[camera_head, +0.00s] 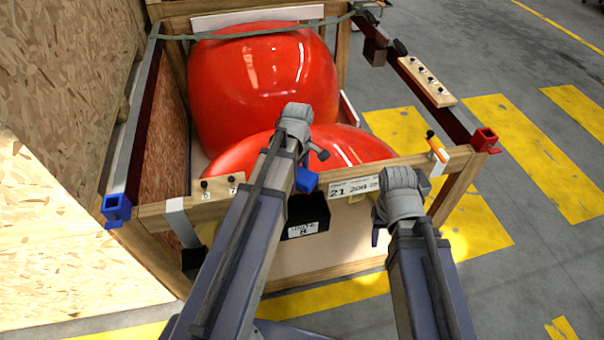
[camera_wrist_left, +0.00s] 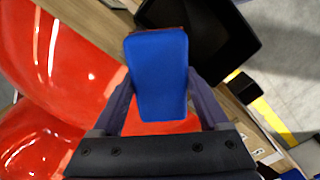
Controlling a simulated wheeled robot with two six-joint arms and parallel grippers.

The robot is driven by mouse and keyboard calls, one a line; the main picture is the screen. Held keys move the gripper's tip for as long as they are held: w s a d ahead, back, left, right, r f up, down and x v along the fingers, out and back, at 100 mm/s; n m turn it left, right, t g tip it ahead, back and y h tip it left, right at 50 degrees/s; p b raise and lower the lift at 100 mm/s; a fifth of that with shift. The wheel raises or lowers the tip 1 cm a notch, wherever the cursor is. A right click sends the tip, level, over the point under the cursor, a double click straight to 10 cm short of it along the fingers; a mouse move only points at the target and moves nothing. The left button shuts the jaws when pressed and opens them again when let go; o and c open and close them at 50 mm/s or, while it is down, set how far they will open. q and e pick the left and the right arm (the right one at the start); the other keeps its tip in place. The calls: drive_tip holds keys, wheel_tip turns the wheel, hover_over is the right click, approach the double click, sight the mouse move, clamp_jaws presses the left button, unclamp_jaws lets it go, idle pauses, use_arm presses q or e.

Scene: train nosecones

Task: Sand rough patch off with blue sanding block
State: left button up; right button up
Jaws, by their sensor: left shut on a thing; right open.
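My left gripper (camera_wrist_left: 160,90) is shut on the blue sanding block (camera_wrist_left: 158,62), which sits between its two fingers in the left wrist view. In the head view the block (camera_head: 307,181) shows beside my left arm, above a black bin. Two glossy red nosecones, one at the back (camera_head: 262,82) and one in front (camera_head: 345,148), lie in a wooden crate (camera_head: 350,258). The block looks apart from the red surfaces. No rough patch can be made out. My right gripper (camera_head: 378,232) is open near the crate's front rail, mostly hidden by its own wrist.
The black bin (camera_head: 307,216) with a white label is at the crate's front. A green strap (camera_head: 255,34) crosses the back nosecone. Small boards with pegs sit on the front rail (camera_head: 217,189) and right rail (camera_head: 426,82). Chipboard panels stand at left; striped floor is clear at right.

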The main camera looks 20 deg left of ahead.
use_arm(q)
drive_tip(key=shift+r, duration=0.15)
wheel_tip(320, 180, up, 6)
drive_tip(key=p, duration=0.6)
wheel_tip(320, 180, up, 3)
drive_tip(key=p, duration=0.3)
idle(0.7)
